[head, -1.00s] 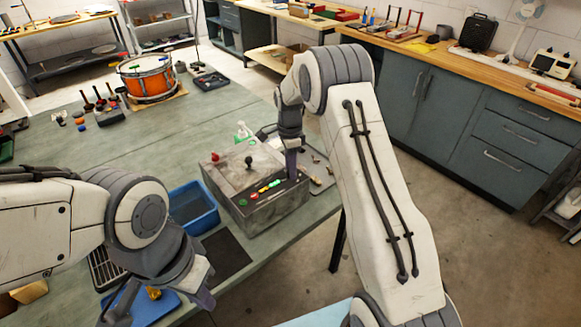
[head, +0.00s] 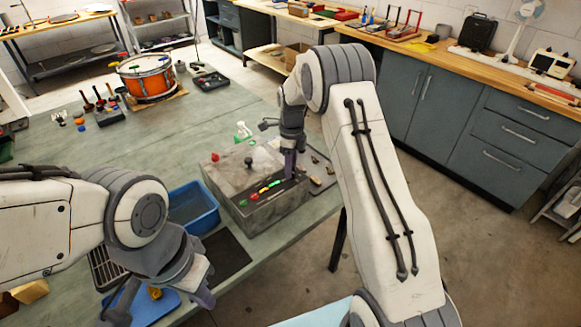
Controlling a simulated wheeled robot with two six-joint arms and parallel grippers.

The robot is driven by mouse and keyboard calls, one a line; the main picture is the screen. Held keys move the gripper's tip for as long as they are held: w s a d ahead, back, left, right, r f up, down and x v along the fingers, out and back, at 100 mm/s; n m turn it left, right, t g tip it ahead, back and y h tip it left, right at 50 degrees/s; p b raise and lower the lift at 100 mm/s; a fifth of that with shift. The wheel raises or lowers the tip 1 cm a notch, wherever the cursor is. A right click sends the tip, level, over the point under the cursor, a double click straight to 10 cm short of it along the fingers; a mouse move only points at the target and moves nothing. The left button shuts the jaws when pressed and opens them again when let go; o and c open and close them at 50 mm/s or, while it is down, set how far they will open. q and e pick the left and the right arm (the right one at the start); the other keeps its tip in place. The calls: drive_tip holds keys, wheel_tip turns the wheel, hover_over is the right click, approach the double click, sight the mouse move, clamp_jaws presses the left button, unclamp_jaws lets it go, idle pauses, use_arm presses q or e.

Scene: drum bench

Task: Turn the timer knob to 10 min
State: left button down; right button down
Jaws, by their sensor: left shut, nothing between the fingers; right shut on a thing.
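The grey metal control box (head: 265,212) stands near the front edge of the green bench. Its top carries a black ball-topped lever (head: 249,162), a red button (head: 215,157) and a row of coloured parts. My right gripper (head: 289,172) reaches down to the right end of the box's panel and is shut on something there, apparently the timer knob. The fingers hide the knob, and its setting cannot be read. My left gripper (head: 205,298) is shut and empty at the lower left, near the bench's front edge and apart from the box.
A blue bin (head: 195,210) stands just left of the box. A dark mat (head: 226,256) lies in front of it. A grey tray with small parts (head: 322,172) is right of the box. An orange drum (head: 147,79) stands at the back. The bench's middle is clear.

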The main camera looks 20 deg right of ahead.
drive_tip(key=shift+r, duration=0.1)
idle(0.3)
drive_tip(key=c, duration=0.5)
unclamp_jaws()
drive_tip(key=r+b, duration=0.1)
drive_tip(key=r, duration=0.4)
drive_tip(key=r+b, duration=0.1)
drive_tip(key=r, duration=0.4)
drive_tip(key=shift+w+d+r, duration=0.2)
drive_tip(key=shift+a, duration=0.1)
drive_tip(key=s+a+r+n, duration=0.3)
drive_tip(key=s+a+n, duration=0.5)
drive_tip(key=s, duration=0.1)
drive_tip(key=s+a+r+n, duration=0.2)
drive_tip(key=s+a+n, duration=0.6)
drive_tip(key=a+n, duration=0.1)
drive_tip(key=s+f+n, duration=0.1)
drive_tip(key=s+n, duration=0.4)
drive_tip(key=s, duration=0.1)
drive_tip(key=s+f+n, duration=0.1)
drive_tip(key=s+n, duration=0.4)
drive_tip(key=s, duration=0.2)
drive_tip(key=s+f+n, duration=0.1)
drive_tip(key=s+n, duration=0.5)
drive_tip(key=s, duration=0.1)
drive_tip(key=shift+s+a+y, duration=0.2)
drive_tip(key=shift+a+y, duration=0.1)
